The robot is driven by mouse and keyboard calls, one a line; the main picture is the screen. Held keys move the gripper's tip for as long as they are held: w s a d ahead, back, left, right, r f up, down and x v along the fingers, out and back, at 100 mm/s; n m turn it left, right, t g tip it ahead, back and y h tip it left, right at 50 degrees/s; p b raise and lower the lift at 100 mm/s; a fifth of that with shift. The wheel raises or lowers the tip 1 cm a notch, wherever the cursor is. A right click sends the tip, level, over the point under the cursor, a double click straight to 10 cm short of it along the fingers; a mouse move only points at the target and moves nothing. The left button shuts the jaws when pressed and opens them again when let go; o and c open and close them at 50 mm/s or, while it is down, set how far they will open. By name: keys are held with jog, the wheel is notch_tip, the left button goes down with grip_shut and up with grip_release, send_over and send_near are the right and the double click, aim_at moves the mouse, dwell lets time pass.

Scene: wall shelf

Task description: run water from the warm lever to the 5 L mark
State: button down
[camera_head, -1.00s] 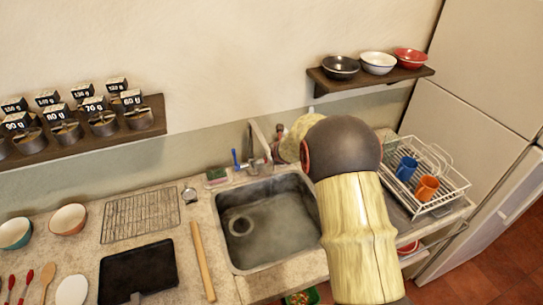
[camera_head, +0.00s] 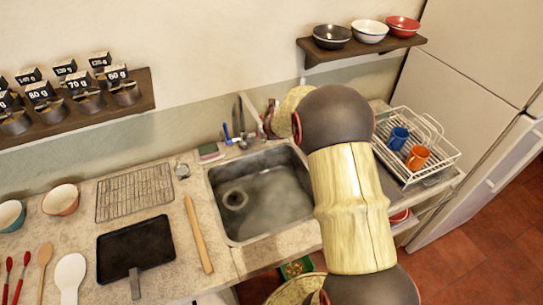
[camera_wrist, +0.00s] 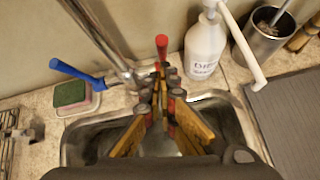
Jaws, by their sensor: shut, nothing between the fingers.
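The sink (camera_head: 262,192) is a grey basin with a round drain, set in the counter. The faucet (camera_head: 240,115) stands at its back edge and shows large in the wrist view (camera_wrist: 97,35). A blue lever (camera_head: 226,133) is on its left, also in the wrist view (camera_wrist: 76,72). A red lever (camera_wrist: 161,47) stands on the right, just beyond my fingertips. My gripper (camera_wrist: 162,92) is shut and empty over the sink's back edge; I cannot tell whether it touches the red lever. My arm hides much of it in the head view. No 5 L mark is legible, and water flow is unclear.
A white soap bottle (camera_wrist: 205,45) and a metal utensil pot (camera_wrist: 262,35) stand close right of the red lever. A green sponge (camera_wrist: 70,93) sits on the left. A dish rack (camera_head: 418,150) with cups is right of the sink. A rolling pin (camera_head: 198,235) lies left of it.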

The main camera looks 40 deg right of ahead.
jog(key=f+b, duration=0.1)
jog(key=s+f+b, duration=0.1)
jog(key=s+b, duration=0.1)
jog(key=shift+s+a+f, duration=0.2)
jog(key=shift+a+f, duration=0.1)
jog(key=shift+f, duration=0.1)
jog(key=shift+f+b, duration=0.1)
jog(key=shift+b, duration=0.35)
